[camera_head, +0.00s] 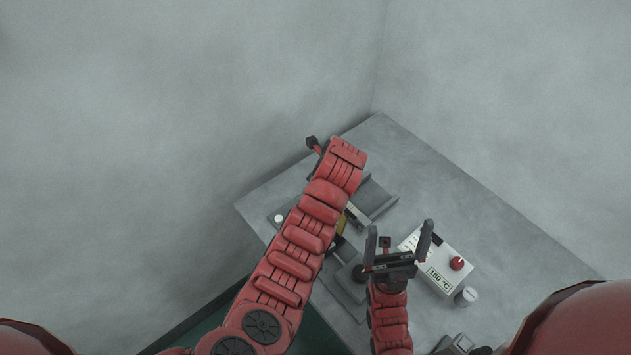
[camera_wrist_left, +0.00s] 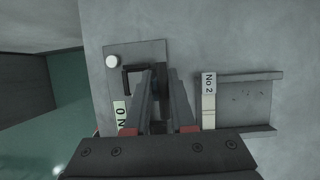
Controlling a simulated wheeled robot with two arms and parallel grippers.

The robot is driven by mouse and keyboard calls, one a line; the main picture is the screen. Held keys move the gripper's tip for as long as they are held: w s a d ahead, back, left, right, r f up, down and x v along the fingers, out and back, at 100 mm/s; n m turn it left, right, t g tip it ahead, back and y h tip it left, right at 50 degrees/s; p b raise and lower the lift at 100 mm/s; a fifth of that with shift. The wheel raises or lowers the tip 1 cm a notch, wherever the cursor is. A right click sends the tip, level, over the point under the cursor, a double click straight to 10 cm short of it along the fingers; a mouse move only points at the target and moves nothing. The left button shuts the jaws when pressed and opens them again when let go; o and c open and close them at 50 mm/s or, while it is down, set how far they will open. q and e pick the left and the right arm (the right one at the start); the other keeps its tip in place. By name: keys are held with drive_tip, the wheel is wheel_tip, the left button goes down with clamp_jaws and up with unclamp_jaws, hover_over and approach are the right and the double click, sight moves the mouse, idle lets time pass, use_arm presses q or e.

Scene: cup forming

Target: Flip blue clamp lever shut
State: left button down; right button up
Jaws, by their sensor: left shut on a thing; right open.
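No blue lever shows in either view. My left arm crosses the head view, and its gripper is hidden there. In the left wrist view my left gripper (camera_wrist_left: 160,84) is shut, its two dark fingers reaching over a grey plate (camera_wrist_left: 118,50) with a dark frame (camera_wrist_left: 131,76). What the fingers hold is dark and mostly hidden; I cannot tell what it is. My right gripper (camera_head: 399,232) is open with its fingers pointing up, over the table's middle. A dark knob on a red stem (camera_head: 385,242) shows between its fingers; I cannot tell whether they touch.
A white control box (camera_head: 437,258) with a red knob and a "180 °C" display stands right of my right gripper. A white-topped cylinder (camera_head: 466,296) is beside it. The grey table's (camera_head: 500,225) far right is clear.

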use_arm(q)
drive_tip(key=shift+s+a+t+h+p, duration=0.3)
drive_tip(key=shift+a+t+h+p, duration=0.1)
drive_tip(key=shift+a+h, duration=0.1)
drive_tip(key=shift+s+a+f+n+h, duration=0.1)
drive_tip(key=shift+s+a+n+h, duration=0.2)
drive_tip(key=shift+h, duration=0.1)
drive_tip(key=shift+s+a+f+n+t+h+b, duration=0.15)
drive_tip(key=shift+s+a+t+h+b, duration=0.2)
drive_tip(key=shift+t+h+b, duration=0.3)
drive_tip(key=shift+s+a+f+n+t+h+b, duration=0.15)
drive_tip(key=shift+s+a+t+h+b, duration=0.1)
drive_tip(key=shift+a+t+h+b, duration=0.35)
drive_tip(key=shift+d+r, duration=0.1)
drive_tip(key=shift+r, duration=0.05)
drive_tip(key=c, duration=0.8)
unclamp_jaws()
drive_tip(key=shift+o, duration=0.2)
